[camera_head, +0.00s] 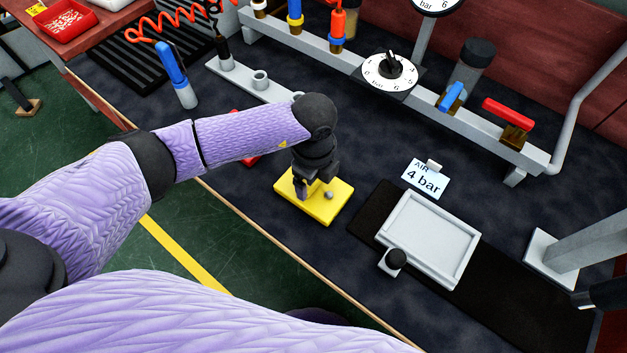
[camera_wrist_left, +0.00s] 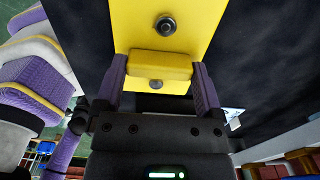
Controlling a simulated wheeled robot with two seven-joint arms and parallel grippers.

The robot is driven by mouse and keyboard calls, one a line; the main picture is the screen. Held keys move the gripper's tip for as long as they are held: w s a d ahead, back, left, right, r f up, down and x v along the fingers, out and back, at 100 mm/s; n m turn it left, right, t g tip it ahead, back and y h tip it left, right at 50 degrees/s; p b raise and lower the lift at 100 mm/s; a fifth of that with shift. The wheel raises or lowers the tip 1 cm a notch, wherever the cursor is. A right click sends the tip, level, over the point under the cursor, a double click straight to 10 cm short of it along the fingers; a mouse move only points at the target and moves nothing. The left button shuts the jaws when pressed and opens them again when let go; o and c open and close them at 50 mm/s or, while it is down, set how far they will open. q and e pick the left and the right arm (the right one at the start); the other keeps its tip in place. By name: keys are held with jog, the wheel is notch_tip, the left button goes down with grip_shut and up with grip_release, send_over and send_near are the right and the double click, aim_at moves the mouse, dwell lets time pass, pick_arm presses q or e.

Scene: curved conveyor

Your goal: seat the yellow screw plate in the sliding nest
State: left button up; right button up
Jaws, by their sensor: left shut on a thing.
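The yellow screw plate (camera_head: 328,210) is left of the sliding nest in the head view, over the dark mat. My left gripper (camera_head: 313,190) comes down on it from above. In the left wrist view the plate (camera_wrist_left: 205,14) has a raised yellow block and grey screws, and the left gripper (camera_wrist_left: 157,75) is shut on that block. I cannot tell whether the plate touches the mat. My right gripper does not show clearly.
The nest is on a black strip (camera_head: 500,294). A card reading 4 bar (camera_head: 425,179) stands behind it. A grey rail with a dial (camera_head: 389,71) and valves runs along the back. A grey post (camera_head: 553,259) is at the right. A red object (camera_head: 249,160) lies behind my left forearm.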

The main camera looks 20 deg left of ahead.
pick_arm(q)
notch_tip(320, 180, up, 10)
jog(key=f+p, duration=0.1)
jog(key=p, duration=0.3)
notch_tip(320, 180, up, 10)
jog(key=n, duration=3.1)
send_over(294, 194)
jog(key=m, duration=0.3)
jog(key=r+m, duration=0.1)
jog(key=m, duration=0.2)
jog(key=s+m, duration=0.1)
jog(key=m, duration=0.2)
jog(key=shift+a+r, duration=0.25)
jog(key=shift+a, duration=0.15)
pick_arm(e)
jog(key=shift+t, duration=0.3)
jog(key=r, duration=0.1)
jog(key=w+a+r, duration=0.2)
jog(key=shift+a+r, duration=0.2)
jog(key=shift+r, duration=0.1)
